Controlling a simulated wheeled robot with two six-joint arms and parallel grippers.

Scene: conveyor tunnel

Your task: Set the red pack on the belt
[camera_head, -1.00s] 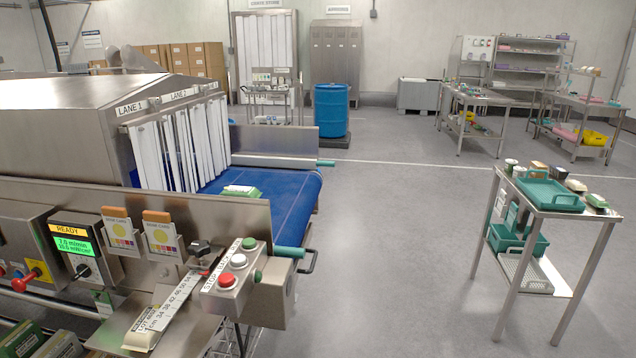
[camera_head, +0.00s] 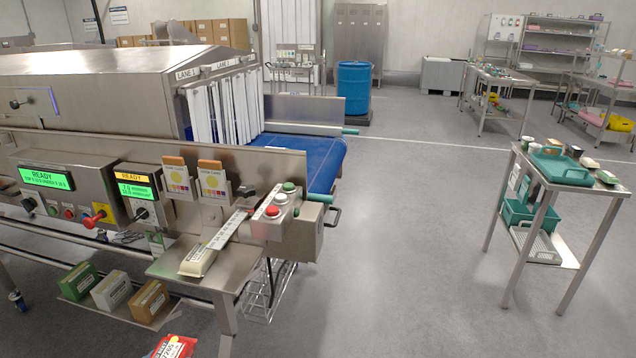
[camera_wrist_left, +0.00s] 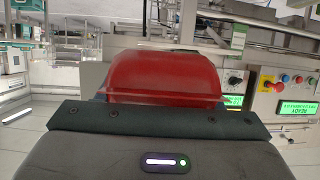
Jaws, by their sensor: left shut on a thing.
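The red pack (camera_wrist_left: 165,76) is held in my left gripper (camera_wrist_left: 160,108), whose dark bar crosses the left wrist view just below it. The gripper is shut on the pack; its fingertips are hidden. The pack's top, with a yellow and white label, also shows at the bottom edge of the head view (camera_head: 172,348). The blue belt (camera_head: 322,165) comes out of the steel tunnel (camera_head: 110,85) through white strip curtains, well beyond the pack. A steel side plate hides the belt's near part. My right gripper is not in view.
A control box with red, white and green buttons (camera_head: 282,205) and a steel shelf with a pale pack (camera_head: 198,262) stand before the belt. Several packs (camera_head: 115,290) sit low at left. A cart with teal trays (camera_head: 562,172) stands right. Floor between is clear.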

